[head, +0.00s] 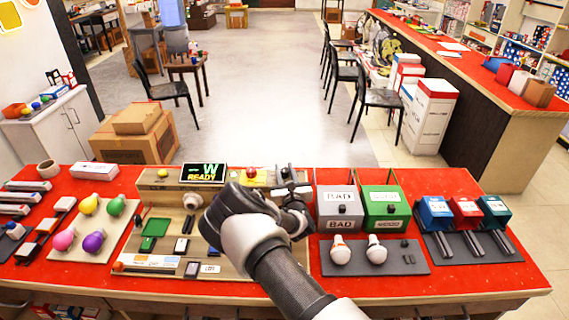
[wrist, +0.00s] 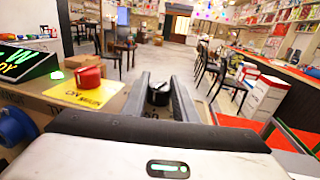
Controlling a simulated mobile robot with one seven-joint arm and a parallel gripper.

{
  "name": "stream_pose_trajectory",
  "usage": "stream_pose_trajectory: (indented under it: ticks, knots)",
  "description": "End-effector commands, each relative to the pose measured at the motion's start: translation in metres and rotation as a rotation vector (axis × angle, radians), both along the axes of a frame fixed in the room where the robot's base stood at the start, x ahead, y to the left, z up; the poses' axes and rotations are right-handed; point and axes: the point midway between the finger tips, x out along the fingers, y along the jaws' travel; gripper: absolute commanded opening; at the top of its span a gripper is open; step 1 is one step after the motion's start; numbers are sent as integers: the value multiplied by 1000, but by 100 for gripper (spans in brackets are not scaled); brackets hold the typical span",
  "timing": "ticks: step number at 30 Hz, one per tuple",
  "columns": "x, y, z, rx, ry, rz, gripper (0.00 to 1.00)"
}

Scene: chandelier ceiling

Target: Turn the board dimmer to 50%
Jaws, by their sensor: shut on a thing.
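The wooden test board (head: 160,196) lies on the red table, with a raised panel along its back edge. My gripper (head: 290,188) reaches over the right end of this panel. In the wrist view, its two grey fingers (wrist: 160,96) are closed on both sides of a dark round knob (wrist: 158,93), which appears to be the dimmer. Some printed marks show in front of the knob but cannot be read. The knob's pointer and setting cannot be made out. A black display (head: 203,173) on the panel reads "-W READY" in green; it also shows in the wrist view (wrist: 22,63).
A red button (wrist: 88,77) on a yellow plate marked "ON MAIN" sits left of my gripper. A grey "BAD" bin (head: 338,207) and a green bin (head: 383,206) stand close on the right. Colored bulbs (head: 93,238) lie at the left.

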Motion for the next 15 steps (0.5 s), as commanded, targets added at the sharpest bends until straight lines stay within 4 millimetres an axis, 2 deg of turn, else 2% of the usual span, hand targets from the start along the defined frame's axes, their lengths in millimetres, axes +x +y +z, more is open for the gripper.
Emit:
stream_pose_trajectory:
  ticks: [6,15]
  knots:
    - [0,-1,3,-4,1,124,4]
    - [0,0,0,-2,0,205,4]
